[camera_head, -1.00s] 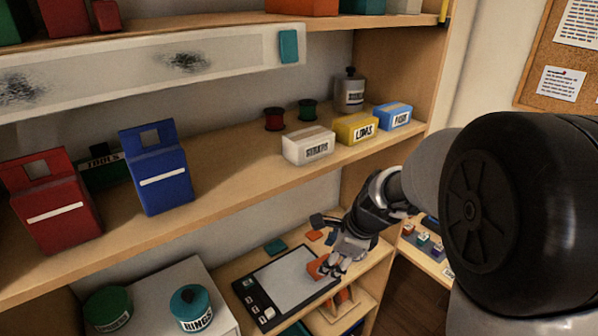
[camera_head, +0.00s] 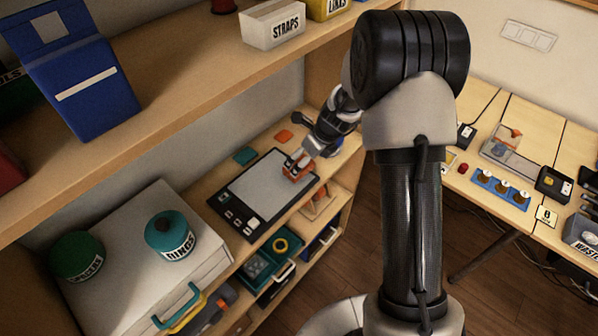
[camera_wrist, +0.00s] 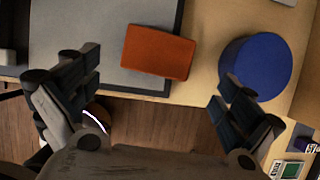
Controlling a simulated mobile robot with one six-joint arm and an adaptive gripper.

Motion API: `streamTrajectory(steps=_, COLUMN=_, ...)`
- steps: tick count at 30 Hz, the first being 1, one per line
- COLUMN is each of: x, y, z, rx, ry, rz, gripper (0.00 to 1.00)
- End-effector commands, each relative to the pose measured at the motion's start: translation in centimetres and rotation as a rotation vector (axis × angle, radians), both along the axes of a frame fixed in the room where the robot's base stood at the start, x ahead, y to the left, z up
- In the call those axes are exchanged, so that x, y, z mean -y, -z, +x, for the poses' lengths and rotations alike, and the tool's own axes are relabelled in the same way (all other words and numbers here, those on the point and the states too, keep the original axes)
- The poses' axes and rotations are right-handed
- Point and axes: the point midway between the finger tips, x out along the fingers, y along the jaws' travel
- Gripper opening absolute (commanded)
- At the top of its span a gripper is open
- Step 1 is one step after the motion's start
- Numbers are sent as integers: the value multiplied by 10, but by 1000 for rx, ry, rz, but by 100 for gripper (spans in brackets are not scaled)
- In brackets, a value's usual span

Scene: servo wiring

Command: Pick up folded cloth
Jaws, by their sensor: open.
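An orange-red rectangular piece (camera_head: 298,173), which looks like the folded cloth, lies at the right end of a grey panel with a dark frame (camera_head: 262,183) on the lower shelf. In the wrist view the orange-red piece (camera_wrist: 158,52) lies flat, partly over the panel's edge and partly over bare wood. My gripper (camera_head: 300,162) is at the piece, hiding some of it in the head view. In the wrist view my gripper (camera_wrist: 158,80) is open, one finger to each side of the piece, with nothing held between them.
A blue round object (camera_wrist: 256,67) stands close to the right finger. Small teal (camera_head: 245,155) and orange (camera_head: 284,136) pieces lie behind the panel. The upper shelf (camera_head: 190,110) overhangs at left. A white case (camera_head: 140,240) carries two round tins.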

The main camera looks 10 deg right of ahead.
Motion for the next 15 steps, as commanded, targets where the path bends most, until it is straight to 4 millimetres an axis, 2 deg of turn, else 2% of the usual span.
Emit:
streamTrajectory(steps=8, x=-4, y=16, z=5, rx=0, ry=-1, rz=0, gripper=100)
streamTrajectory(steps=15, x=-14, y=50, z=16, rx=0, ry=-2, rz=-1, gripper=100)
